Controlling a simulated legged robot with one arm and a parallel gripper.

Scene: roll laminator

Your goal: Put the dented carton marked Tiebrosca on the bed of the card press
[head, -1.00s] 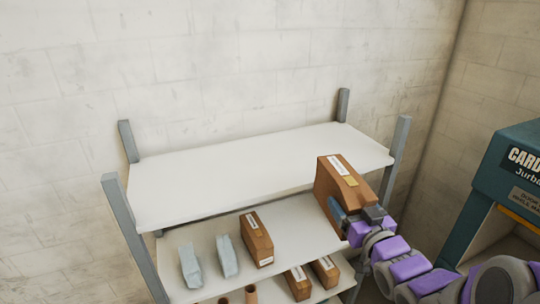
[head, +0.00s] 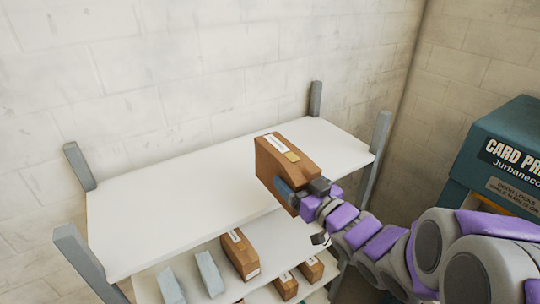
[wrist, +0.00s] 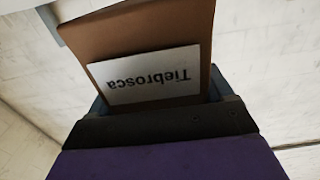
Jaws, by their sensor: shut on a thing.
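My gripper (head: 297,197) is shut on a brown carton (head: 284,158) and holds it up in front of the shelf rack in the head view. The carton has a white label and a small yellowish patch on top. In the wrist view the carton (wrist: 150,35) fills the space beyond the jaws, and its white label reads Tiebrosca, upside down. I cannot make out a dent. The card press (head: 505,165), a teal machine with a CARD PR... sign, stands at the right edge of the head view. Its bed is not visible.
The rack's top shelf (head: 150,215) is bare. The shelf below holds a brown carton (head: 239,254) and two pale grey packets (head: 209,273); more small brown cartons (head: 286,286) sit lower. Grey posts (head: 377,150) rise at the rack's corners, one between carton and press.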

